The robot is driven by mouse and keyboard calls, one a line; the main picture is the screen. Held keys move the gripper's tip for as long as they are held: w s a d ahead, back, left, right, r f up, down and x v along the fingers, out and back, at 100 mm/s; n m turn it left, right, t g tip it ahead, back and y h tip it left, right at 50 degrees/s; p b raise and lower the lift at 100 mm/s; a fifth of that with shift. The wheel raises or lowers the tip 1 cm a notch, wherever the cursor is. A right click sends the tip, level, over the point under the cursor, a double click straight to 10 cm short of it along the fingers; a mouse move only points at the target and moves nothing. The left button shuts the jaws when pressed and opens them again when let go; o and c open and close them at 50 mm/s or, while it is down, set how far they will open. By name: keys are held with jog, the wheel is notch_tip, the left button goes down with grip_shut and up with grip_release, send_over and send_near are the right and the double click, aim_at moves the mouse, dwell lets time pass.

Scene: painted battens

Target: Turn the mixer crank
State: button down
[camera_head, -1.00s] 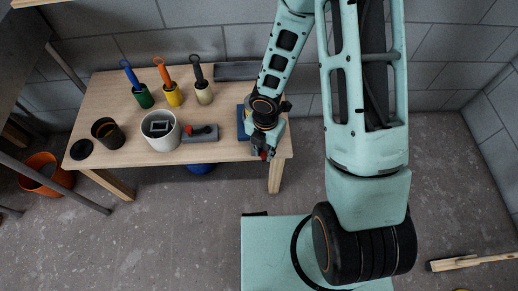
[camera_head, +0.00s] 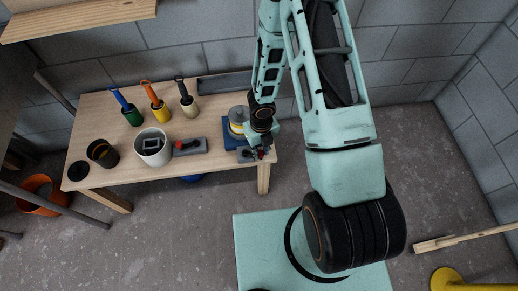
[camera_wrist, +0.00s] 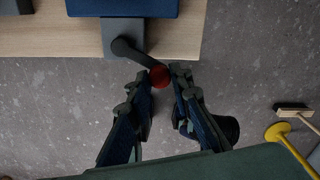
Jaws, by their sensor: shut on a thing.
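The mixer has a blue base (camera_head: 234,139) with a grey and yellow pot (camera_head: 237,117) on it, at the right end of the table. The base also shows at the top of the wrist view (camera_wrist: 122,8). A dark crank arm (camera_wrist: 129,52) reaches from the mixer's grey block past the table's front edge and ends in a red knob (camera_wrist: 159,76). My gripper (camera_wrist: 163,80) is shut on this knob, with one finger on each side. In the head view my gripper (camera_head: 258,153) is at the table's front right corner, and my arm hides part of the mixer.
A broom (camera_head: 465,238) and a yellow object (camera_head: 450,281) lie on the floor at right.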

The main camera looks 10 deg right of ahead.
aim_at(261, 151)
jog(key=shift+w+d+n+p, duration=0.15)
jog(key=shift+w+n+p, duration=0.3)
jog(key=shift+n+p, duration=0.3)
jog(key=c, duration=1.7)
grip_release()
jog(key=shift+c, duration=0.2)
notch_tip(261, 151, up, 12)
